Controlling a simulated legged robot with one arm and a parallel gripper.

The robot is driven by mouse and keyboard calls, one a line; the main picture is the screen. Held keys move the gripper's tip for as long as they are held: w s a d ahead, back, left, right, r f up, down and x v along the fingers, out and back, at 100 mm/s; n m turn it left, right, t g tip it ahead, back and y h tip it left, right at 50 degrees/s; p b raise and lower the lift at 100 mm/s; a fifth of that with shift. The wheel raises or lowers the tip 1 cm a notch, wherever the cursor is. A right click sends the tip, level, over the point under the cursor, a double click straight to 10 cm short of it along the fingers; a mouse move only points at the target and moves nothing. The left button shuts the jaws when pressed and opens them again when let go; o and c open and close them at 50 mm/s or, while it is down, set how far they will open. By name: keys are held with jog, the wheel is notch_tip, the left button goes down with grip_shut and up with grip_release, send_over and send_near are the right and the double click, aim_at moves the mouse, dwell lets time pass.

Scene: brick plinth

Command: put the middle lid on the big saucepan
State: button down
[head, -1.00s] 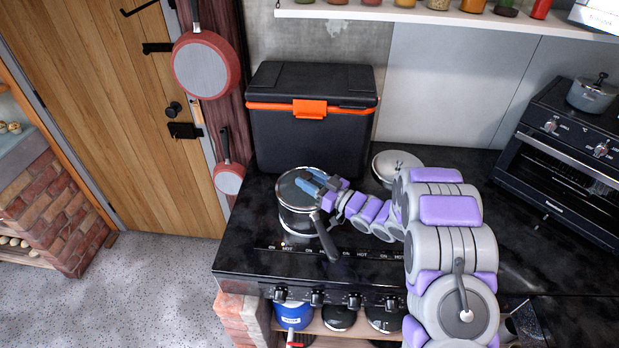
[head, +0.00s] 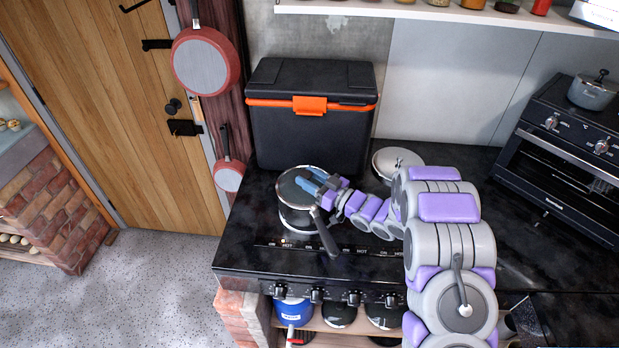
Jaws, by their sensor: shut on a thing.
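The big saucepan (head: 296,218), steel with a dark handle pointing to the front right, stands on the black stove top at the left. A dark round lid with a steel rim (head: 289,188) shows across its top and looks roughly level. I cannot tell whether its rim is fully seated. My gripper (head: 309,181), with blue fingers, reaches in from the right over the lid's middle. It is shut on the lid, likely at its knob, which the fingers hide.
A black cooler box (head: 310,135) with an orange latch stands close behind the saucepan. A silver lidded pot (head: 397,158) stands behind my arm. Dark round lids or pans (head: 340,315) and a blue pot (head: 293,311) sit on the shelf below. An oven (head: 570,150) stands at right.

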jog(key=shift+f, duration=0.1)
jog(key=c, duration=0.5)
grip_release()
jog(key=shift+d, duration=0.1)
jog(key=p+v, duration=0.1)
jog(key=v, duration=1.6)
jog(key=shift+d, duration=0.15)
